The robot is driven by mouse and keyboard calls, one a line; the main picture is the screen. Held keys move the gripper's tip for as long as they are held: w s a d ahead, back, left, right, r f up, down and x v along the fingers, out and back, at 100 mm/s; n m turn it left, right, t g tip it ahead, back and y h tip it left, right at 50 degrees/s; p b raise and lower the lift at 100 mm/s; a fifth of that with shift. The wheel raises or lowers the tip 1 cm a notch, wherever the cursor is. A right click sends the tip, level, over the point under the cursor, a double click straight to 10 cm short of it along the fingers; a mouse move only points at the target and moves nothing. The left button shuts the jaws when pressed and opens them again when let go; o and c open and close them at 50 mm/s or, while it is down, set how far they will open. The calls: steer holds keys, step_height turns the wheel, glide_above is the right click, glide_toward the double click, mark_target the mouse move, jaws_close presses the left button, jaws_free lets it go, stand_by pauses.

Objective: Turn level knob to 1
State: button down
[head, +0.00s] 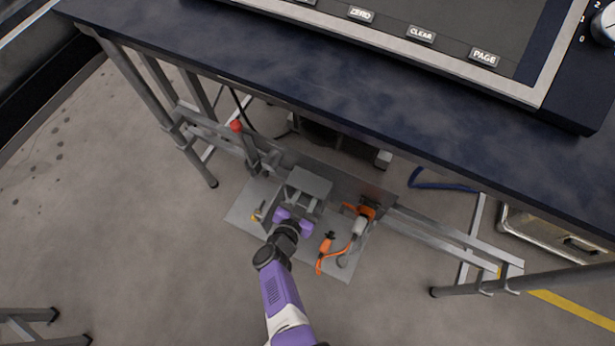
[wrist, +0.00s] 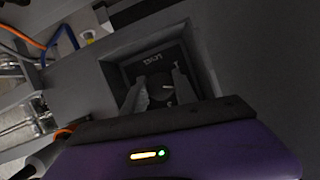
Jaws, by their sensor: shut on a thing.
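The level knob (wrist: 161,91) is a small dark round knob with a pale mark, on a black panel (wrist: 153,62) recessed in a grey housing. A white label on the panel looks like "LEVEL", seen turned and blurred. My gripper (wrist: 160,92) reaches into the recess with its two fingers on either side of the knob, shut on it. The knob's number scale cannot be read, so its setting cannot be told. In the head view my gripper (head: 291,221) is at the front of the grey box (head: 310,182) under the table, and the knob is hidden.
The box stands on a grey base plate (head: 245,215) with a red-tipped lever (head: 237,126) on the left and orange cabled connectors (head: 327,243) on the right.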

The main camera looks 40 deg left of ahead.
steer(key=shift+n+h, duration=0.3)
steer(key=shift+n, duration=0.3)
stand_by(0.3)
steer(key=c, duration=1)
jaws_free()
steer(key=p+v, duration=0.5)
steer(key=v, duration=0.2)
steer(key=shift+s, duration=0.35)
steer(key=shift+o, duration=0.2)
steer(key=shift+d, duration=0.1)
